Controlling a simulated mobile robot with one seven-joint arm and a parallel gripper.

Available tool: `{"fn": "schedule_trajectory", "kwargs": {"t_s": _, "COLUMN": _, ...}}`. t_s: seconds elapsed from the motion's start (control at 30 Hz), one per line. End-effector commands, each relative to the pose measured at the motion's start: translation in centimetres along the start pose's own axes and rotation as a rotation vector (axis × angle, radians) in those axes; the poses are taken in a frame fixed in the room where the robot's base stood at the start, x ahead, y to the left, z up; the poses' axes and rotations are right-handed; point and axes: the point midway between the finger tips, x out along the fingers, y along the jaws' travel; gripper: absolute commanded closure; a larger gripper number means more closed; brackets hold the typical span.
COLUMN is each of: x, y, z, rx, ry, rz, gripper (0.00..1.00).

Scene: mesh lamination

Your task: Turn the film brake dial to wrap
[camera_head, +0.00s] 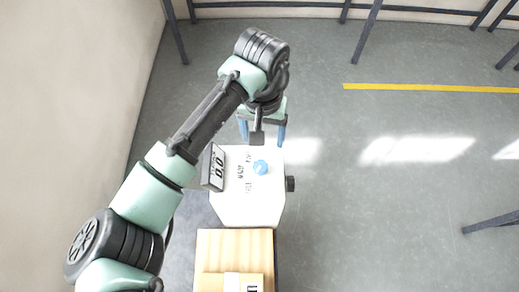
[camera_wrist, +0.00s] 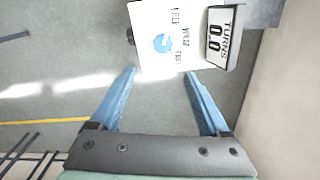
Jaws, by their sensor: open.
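The film brake dial (camera_head: 261,167) is a small round blue knob on top of a white box (camera_head: 232,211). The dial also shows in the wrist view (camera_wrist: 160,43), with a pale mark on it whose direction I cannot tell for certain. Three small printed labels stand beside the dial; the middle one seems to read WRAP (camera_wrist: 186,37), the others are hard to read. My gripper (camera_head: 262,134) is open and empty, above the box's far edge and apart from the dial. In the wrist view its two blue fingers (camera_wrist: 160,72) are spread wide, with the dial beyond their tips.
A TURNS display (camera_head: 214,167) reading 0.0 stands at the box's left side. A black knob (camera_head: 290,184) sticks out on the right. A wooden block (camera_head: 211,243) with a carton on it stands nearer. Grey floor to the right is open, with a yellow line (camera_head: 430,87).

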Motion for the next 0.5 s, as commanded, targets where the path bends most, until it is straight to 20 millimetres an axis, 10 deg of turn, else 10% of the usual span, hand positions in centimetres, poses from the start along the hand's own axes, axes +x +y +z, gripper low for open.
{"fn": "schedule_trajectory", "kwargs": {"t_s": 0.5, "x": 8.3, "y": -0.7, "z": 1.1, "rx": -0.013, "ry": -0.037, "rz": -0.011, "gripper": 0.2}}
